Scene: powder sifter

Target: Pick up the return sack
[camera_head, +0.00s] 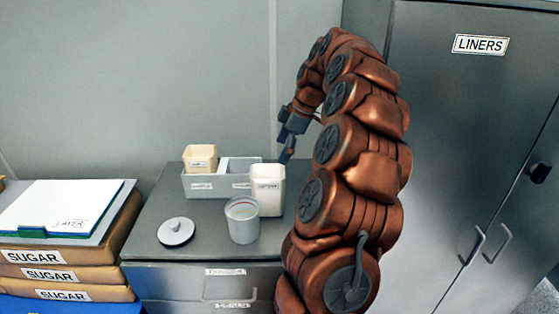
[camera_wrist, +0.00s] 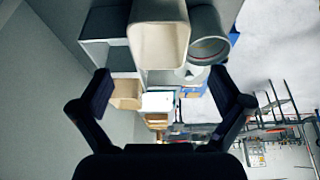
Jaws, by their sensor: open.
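Two small labelled open-topped containers could be the return sack; I cannot read either label. A cream one (camera_head: 267,192) stands on the grey cabinet top in front of the bin. A tan one (camera_head: 200,158) sits in the left part of the grey divided bin (camera_head: 203,187). My gripper (camera_head: 287,150) is above and behind the cream container, apart from it. In the wrist view my gripper (camera_wrist: 160,82) is open with nothing between its fingers. The cream container (camera_wrist: 158,40) is at the top centre there, and the tan one (camera_wrist: 126,94) shows beyond, near the left finger.
A grey cup (camera_head: 243,220) stands in front of the cream container, and a round lid with a knob (camera_head: 176,232) lies to its left. Stacked sugar sacks (camera_head: 70,275) with papers on top (camera_head: 62,207) are at left. A tall liners cabinet (camera_head: 450,130) stands at right.

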